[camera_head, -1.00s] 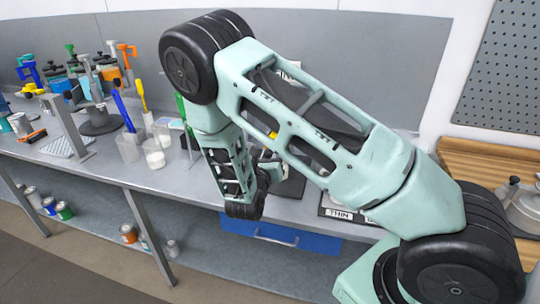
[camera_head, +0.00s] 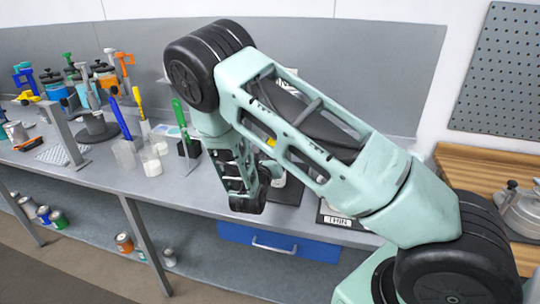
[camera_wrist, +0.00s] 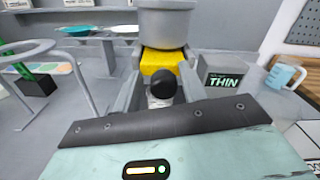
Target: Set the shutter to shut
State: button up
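In the wrist view a yellow block (camera_wrist: 163,62), which I take to be the shutter, sits right below a grey cylindrical vessel (camera_wrist: 166,22). A round black knob (camera_wrist: 162,83) is in front of the yellow block, and grey side pieces flank both. I cannot tell whether the shutter is open or shut. My gripper's teal and black housing fills the bottom of the wrist view, facing the knob. Its fingertips are not clearly distinguishable, so contact with the knob cannot be told.
A dark box marked THIN (camera_wrist: 222,82) and a light-blue jug (camera_wrist: 284,75) stand right of the vessel. A ring stand (camera_wrist: 75,80) is at left. In the head view, beakers with coloured-handled tools (camera_head: 150,160) stand left of my arm. A blue drawer (camera_head: 285,243) is below the bench.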

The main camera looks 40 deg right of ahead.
jog(key=shift+s+d, duration=0.2)
jog(key=shift+s+a, duration=0.2)
jog(key=shift+a, duration=0.05)
jog(key=b+v, duration=0.5)
jog(key=v, duration=1.2)
jog(key=shift+w+b, duration=0.2)
jog(key=shift+b, duration=0.1)
jog(key=shift+a, duration=0.1)
